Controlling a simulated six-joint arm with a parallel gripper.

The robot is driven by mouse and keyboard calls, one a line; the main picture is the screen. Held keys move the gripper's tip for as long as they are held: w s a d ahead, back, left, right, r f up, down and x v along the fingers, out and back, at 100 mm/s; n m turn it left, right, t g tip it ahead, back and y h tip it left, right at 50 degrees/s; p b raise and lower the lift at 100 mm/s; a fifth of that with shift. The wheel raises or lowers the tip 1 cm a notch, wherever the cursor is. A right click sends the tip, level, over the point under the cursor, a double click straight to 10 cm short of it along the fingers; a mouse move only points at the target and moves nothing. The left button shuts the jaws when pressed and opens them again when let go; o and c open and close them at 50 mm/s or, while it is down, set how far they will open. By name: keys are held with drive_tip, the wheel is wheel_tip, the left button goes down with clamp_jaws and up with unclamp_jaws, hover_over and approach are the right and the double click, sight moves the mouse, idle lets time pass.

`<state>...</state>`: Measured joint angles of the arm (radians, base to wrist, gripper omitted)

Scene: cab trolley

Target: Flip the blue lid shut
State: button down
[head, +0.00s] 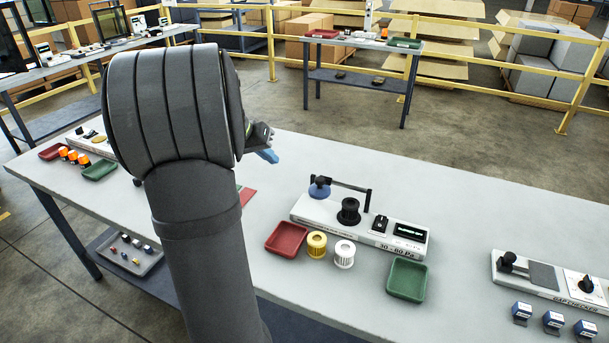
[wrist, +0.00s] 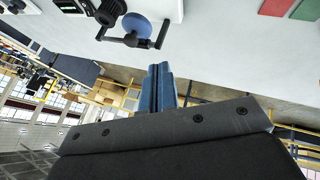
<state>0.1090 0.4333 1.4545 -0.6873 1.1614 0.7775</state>
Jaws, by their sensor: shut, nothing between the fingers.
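The blue lid (head: 319,191) is a round disc on a black arm, at the left end of a white device (head: 387,243) on the table. It sits beside a black round cup (head: 348,212), not over it. It also shows near the top of the wrist view (wrist: 137,25), with the black cup (wrist: 110,10) beside it. My gripper (head: 266,154) has blue fingertips and is left of and behind the lid in the head view, apart from it. In the wrist view its fingers (wrist: 158,88) are together, with nothing between them.
A red tray (head: 286,238), a yellow ribbed cap (head: 316,244), a white ribbed cap (head: 344,254) and a green tray (head: 407,280) stand in front of the device. Another device (head: 545,279) with blue blocks is at right. The table behind the lid is clear.

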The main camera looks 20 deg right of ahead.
approach(311, 184)
drive_tip(key=x, duration=0.4)
drive_tip(key=shift+w+d+f, duration=0.1)
drive_tip(key=shift+d, duration=0.05)
drive_tip(key=shift+s+d, duration=0.3)
drive_tip(key=shift+d, duration=0.3)
drive_tip(key=shift+s, duration=0.1)
drive_tip(key=s+d, duration=0.7)
